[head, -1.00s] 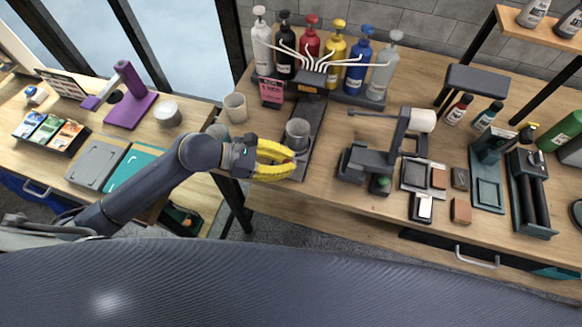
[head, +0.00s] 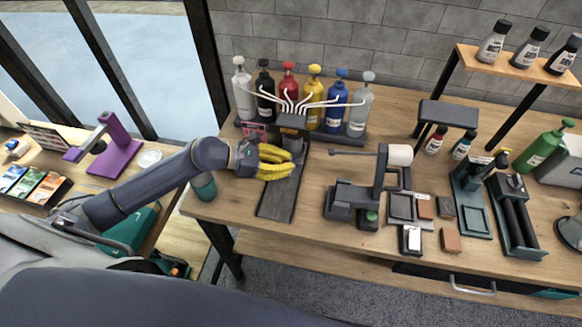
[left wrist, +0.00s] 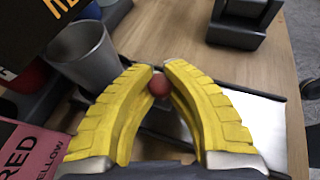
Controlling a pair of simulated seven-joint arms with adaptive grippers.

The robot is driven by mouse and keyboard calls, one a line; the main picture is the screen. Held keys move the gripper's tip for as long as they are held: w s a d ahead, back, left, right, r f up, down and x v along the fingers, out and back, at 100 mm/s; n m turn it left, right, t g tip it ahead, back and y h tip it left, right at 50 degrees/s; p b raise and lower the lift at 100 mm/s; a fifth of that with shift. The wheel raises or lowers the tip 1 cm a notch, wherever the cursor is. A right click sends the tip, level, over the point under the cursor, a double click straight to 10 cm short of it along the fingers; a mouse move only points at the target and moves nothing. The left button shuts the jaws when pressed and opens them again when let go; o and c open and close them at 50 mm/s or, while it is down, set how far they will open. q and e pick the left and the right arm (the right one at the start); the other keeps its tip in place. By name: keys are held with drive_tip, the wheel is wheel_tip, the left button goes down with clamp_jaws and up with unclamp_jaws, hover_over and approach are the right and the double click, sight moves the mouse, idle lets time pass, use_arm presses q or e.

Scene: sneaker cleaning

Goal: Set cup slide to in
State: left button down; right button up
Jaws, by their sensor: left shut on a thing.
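The cup slide is a long dark track (head: 279,196) on the table, running from the front edge back to the dispenser head (head: 291,123). A grey cup (head: 293,144) stands at its back end, under the dispenser. In the left wrist view the grey cup (left wrist: 84,54) is at the upper left, apart from the fingers. My left gripper (head: 291,164) has yellow fingers beside the track, just in front of the cup. In the left wrist view it (left wrist: 159,84) is shut on a small red knob (left wrist: 158,86). My right gripper is not in view.
Several pump bottles (head: 337,106) stand in a rack behind the dispenser. A pink card (head: 254,129) is left of it and shows close in the left wrist view (left wrist: 33,150). A dark stand with a white roller (head: 400,155) is to the right. The track's front is bare.

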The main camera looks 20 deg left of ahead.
use_arm(q)
drive_tip(key=shift+w+r, duration=0.35)
drive_tip(key=shift+r, duration=0.2)
drive_tip(key=c, duration=1.4)
unclamp_jaws()
drive_tip(key=shift+o, duration=0.8)
drive_tip(key=shift+f, duration=0.15)
drive_tip(key=shift+s+f, duration=0.15)
drive_tip(key=shift+s+a+f, duration=0.1)
drive_tip(key=shift+a, duration=0.05)
drive_tip(key=v, duration=1.1)
drive_tip(key=shift+a+r, duration=0.2)
drive_tip(key=shift+r, duration=0.25)
drive_tip(key=shift+s, duration=0.15)
